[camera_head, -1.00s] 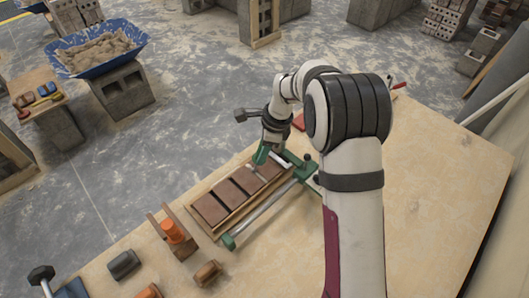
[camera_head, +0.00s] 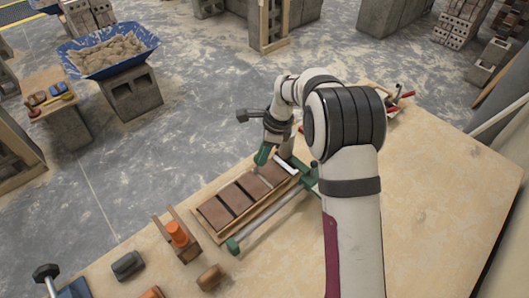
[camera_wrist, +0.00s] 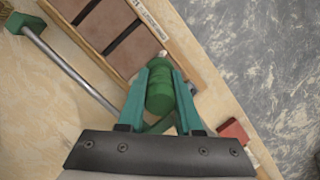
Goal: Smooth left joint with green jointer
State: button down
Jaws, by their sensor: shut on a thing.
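My gripper (camera_head: 264,155) is shut on a green jointer, whose ribbed handle (camera_wrist: 160,92) is between the teal fingers in the wrist view. A small pale tip shows beyond the handle, close to the brick panel's edge; I cannot tell whether it touches. The brick panel (camera_head: 215,212) is a row of brown bricks in a wooden frame, below and in front of the gripper.
A bar clamp with green ends (camera_head: 233,246) lies along the panel's near side. An orange-handled tool (camera_head: 178,234) on a wooden piece and several small blocks (camera_head: 128,265) lie to the left. A blue tub (camera_head: 105,60) stands on blocks beyond.

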jog(key=shift+w+a, duration=0.45)
jog(key=shift+r, duration=3.6)
